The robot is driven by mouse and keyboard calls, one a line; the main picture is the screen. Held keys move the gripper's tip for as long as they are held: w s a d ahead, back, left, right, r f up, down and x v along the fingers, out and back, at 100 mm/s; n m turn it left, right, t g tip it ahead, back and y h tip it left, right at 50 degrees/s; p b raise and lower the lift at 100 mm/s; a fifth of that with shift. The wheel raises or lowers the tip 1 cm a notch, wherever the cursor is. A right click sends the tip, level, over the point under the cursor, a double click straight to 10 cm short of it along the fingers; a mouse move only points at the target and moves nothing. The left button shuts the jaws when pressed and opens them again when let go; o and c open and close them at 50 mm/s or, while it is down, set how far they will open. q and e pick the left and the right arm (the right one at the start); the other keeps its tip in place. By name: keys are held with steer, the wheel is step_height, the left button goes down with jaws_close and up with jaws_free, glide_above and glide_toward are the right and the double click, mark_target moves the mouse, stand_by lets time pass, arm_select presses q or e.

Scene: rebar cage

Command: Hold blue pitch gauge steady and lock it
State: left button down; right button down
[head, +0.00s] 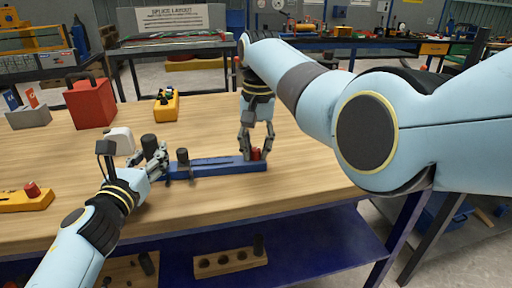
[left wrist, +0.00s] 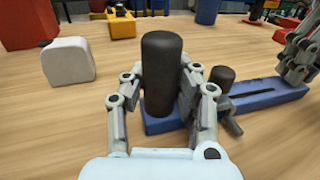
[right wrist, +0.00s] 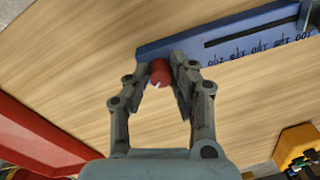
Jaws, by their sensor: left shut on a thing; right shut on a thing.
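The blue pitch gauge (head: 218,168) lies flat on the wooden table, long side across the head view. It also shows in the left wrist view (left wrist: 262,97) and, with its scale numbers, in the right wrist view (right wrist: 215,38). My left gripper (head: 158,163) is shut on the black upright post (left wrist: 162,72) at the gauge's left end. A shorter dark knob (head: 182,156) stands on the gauge beside it. My right gripper (head: 254,152) points down at the right end, shut on the red knob (right wrist: 159,72). The knob's lower part is hidden in the head view.
A white block (head: 121,141) stands just behind my left gripper. A red box (head: 91,103), a yellow block (head: 166,105) and a yellow gauge (head: 24,199) with a red knob are also on the table. Bare wood lies in front of the blue gauge.

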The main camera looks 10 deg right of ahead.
mark_target(258, 148)
steer(key=n, duration=0.5)
steer(key=shift+n, duration=2.5)
steer(key=c, duration=1.1)
jaws_free()
steer(key=shift+d, duration=0.1)
steer(key=shift+c, duration=0.2)
step_height(258, 148, up, 12)
steer(key=shift+w, duration=0.15)
steer(key=shift+d, duration=0.1)
